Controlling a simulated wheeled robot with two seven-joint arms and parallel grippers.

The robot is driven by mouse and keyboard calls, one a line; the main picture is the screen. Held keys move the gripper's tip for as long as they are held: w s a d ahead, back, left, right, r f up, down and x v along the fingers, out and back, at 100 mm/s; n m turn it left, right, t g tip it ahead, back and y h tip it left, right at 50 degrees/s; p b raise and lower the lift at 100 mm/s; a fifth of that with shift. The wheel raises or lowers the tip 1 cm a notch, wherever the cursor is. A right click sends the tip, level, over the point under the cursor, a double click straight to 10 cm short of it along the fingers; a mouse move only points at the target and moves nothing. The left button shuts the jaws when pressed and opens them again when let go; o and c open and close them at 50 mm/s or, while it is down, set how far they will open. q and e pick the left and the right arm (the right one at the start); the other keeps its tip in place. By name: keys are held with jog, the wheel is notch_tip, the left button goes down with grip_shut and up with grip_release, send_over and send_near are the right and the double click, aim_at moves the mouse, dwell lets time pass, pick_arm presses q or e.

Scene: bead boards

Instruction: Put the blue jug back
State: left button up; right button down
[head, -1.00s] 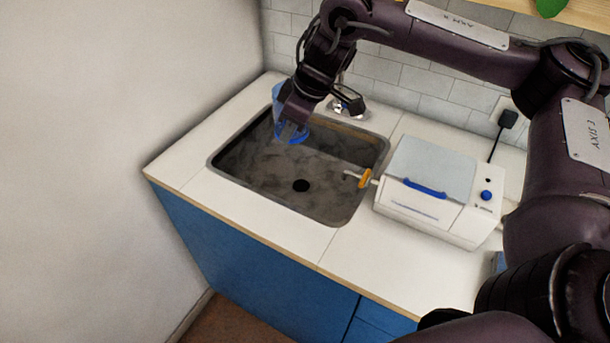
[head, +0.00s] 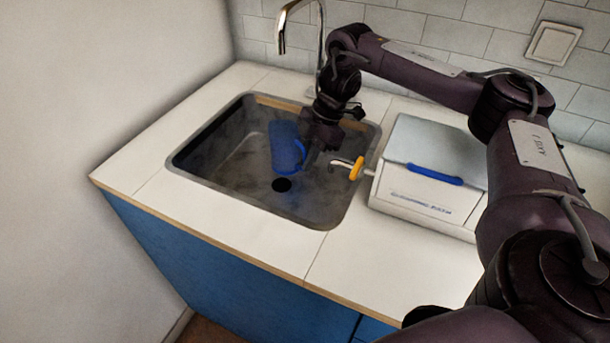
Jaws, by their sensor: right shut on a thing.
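The blue jug (head: 284,143) is translucent and is in the head view, over the sink (head: 188,167) near its drain. My right gripper (head: 308,152) is shut on the jug at its right side. The jug looks roughly upright and slightly tilted. I cannot tell whether its base touches the sink floor. The gripper's fingertips are partly hidden by the dark wrist and the jug. My left gripper is not in view.
A white machine (head: 425,205) with a blue handle stands right of the sink, its orange-collared spout (head: 356,168) reaching over the sink edge. A tall metal tap (head: 281,35) rises behind. The front counter (head: 225,215) is clear. A wall bounds the left.

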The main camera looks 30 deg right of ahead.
jog(key=shift+f, duration=0.65)
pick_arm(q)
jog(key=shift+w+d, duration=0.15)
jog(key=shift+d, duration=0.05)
pick_arm(e)
jog(key=shift+f, duration=1.45)
jog(key=shift+f, duration=0.1)
jog(key=c, duration=1.5)
grip_release()
